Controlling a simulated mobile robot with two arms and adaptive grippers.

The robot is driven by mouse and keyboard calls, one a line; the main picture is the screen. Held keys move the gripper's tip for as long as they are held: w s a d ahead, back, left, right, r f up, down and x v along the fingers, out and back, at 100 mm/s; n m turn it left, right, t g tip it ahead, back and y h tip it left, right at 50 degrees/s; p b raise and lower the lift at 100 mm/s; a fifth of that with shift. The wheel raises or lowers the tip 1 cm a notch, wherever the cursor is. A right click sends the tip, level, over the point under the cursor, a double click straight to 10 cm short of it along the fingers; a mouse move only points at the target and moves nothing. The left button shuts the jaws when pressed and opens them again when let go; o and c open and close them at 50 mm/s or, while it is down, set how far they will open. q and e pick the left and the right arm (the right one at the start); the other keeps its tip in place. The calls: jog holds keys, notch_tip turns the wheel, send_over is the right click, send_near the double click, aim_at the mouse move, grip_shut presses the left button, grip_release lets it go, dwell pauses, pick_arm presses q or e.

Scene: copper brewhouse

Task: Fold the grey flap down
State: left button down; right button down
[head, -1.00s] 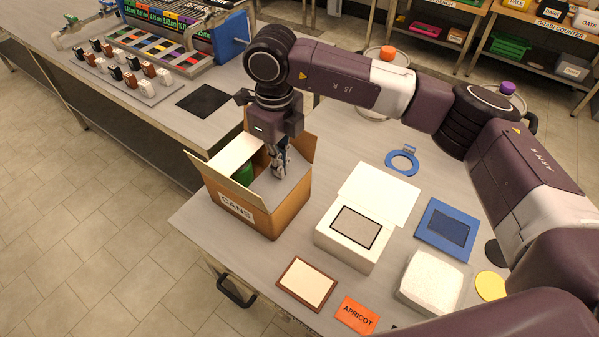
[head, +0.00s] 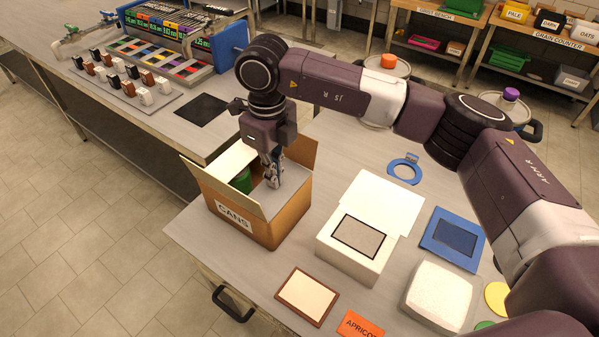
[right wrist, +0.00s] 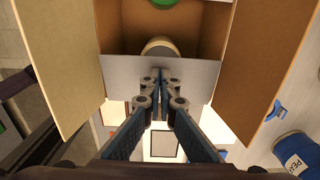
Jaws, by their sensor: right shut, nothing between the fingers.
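The open cardboard box labelled CANS (head: 233,216) stands on the table's left part. In the right wrist view its grey flap (right wrist: 120,76) lies across the near side of the opening, between two tan side flaps. A can (right wrist: 160,46) stands inside, partly hidden behind the flap's far edge. A green can (head: 242,181) is also inside. My right gripper (head: 271,181) points down at the box, shut and empty. In the wrist view its fingertips (right wrist: 160,74) are over the middle of the grey flap; I cannot tell if they touch. My left gripper is not in view.
A white open box (head: 348,258) stands to the right of the carton. The tan left flap (right wrist: 58,60) and right flap (right wrist: 258,65) stand spread on both sides of my fingers.

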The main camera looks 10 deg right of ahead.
jog(key=shift+f+b, duration=0.35)
jog(key=shift+f, duration=0.05)
jog(key=shift+r, duration=0.1)
notch_tip(320, 180, up, 9)
jog(key=p, duration=0.4)
dwell(0.5)
notch_tip(320, 180, up, 12)
dwell(0.6)
